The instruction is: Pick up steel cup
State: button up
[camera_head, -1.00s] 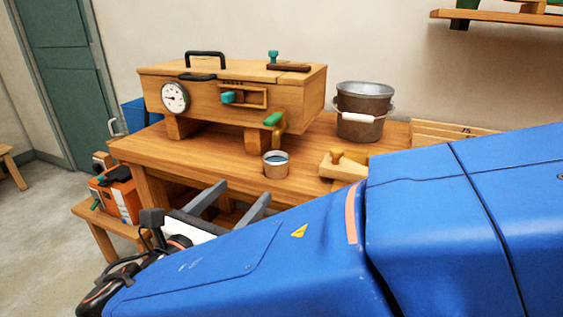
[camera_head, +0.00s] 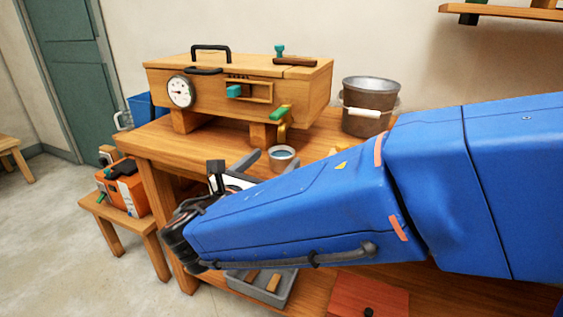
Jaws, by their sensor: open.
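The steel cup (camera_head: 282,157) stands upright on the wooden workbench (camera_head: 165,147), below the brass tap of the wooden box. It looks part full of bluish liquid, and its lower part is hidden behind my arm. My gripper (camera_head: 247,163) is open, its two grey fingers pointing toward the bench. The right fingertip appears close to the left side of the cup, but I cannot tell whether it touches. Nothing shows between the fingers.
The wooden box (camera_head: 213,97) with a gauge and a green-handled tap (camera_head: 280,114) stands behind the cup. A metal bucket (camera_head: 368,107) is to the right. An orange case (camera_head: 124,186) sits on a low stool at left. A grey tray (camera_head: 260,287) lies below.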

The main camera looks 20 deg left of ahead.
aim_at(282, 150)
jog(key=w, duration=0.5)
jog(key=shift+d+r, duration=0.15)
jog(key=shift+d, duration=0.2)
jog(key=shift+s, duration=0.1)
jog(key=c, duration=1.3)
jog(key=shift+r, duration=0.1)
jog(key=shift+r, duration=0.25)
jog(key=s, duration=0.6)
jog(key=s+a, duration=0.1)
jog(key=s, duration=0.5)
jog(key=s+a+r, duration=0.1)
jog(key=s, duration=0.4)
jog(key=shift+s+a, duration=0.15)
jog(key=shift+s, duration=0.25)
jog(key=shift+a, duration=0.1)
